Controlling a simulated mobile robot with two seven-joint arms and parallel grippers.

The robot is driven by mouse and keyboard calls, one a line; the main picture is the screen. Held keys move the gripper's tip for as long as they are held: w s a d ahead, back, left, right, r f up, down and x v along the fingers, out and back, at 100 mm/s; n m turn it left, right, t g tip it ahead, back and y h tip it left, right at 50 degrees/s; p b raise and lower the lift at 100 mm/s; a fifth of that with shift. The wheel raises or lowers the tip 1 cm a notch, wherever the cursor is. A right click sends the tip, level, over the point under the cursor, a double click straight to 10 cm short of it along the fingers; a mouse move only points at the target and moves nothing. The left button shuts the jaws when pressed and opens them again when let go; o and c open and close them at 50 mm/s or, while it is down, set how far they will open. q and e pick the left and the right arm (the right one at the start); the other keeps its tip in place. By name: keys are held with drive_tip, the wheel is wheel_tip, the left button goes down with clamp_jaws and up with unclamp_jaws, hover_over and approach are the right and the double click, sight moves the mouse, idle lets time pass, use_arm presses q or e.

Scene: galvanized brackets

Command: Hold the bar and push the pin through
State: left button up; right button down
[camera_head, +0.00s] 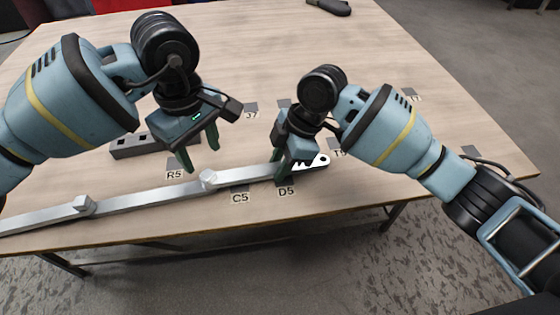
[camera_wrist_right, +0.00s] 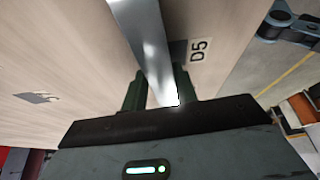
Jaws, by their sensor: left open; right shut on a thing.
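The long silver bar (camera_head: 140,198) runs across the front of the table, from the left edge up to a pale end with a dark hole at the right. My right gripper (camera_head: 290,170) is shut on the bar near that end. In the right wrist view the bar (camera_wrist_right: 142,40) passes between the fingers of this gripper (camera_wrist_right: 160,92). My left gripper (camera_head: 200,157) is open and empty, just behind the bar, its fingers pointing down. I cannot pick out a loose pin.
Small blocks sit along the bar, one at the left (camera_head: 84,205) and one at the middle (camera_head: 208,179). A grey block with dark square holes (camera_head: 140,146) lies behind the bar, partly hidden by my left gripper. Labelled dark squares mark the table (camera_head: 330,35), whose far middle is clear.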

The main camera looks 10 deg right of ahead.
drive_tip(key=c, duration=1)
unclamp_jaws()
use_arm(q)
drive_tip(key=shift+r+p, duration=0.7)
drive_tip(key=shift+r, duration=0.35)
use_arm(e)
drive_tip(key=shift+v, duration=3.95)
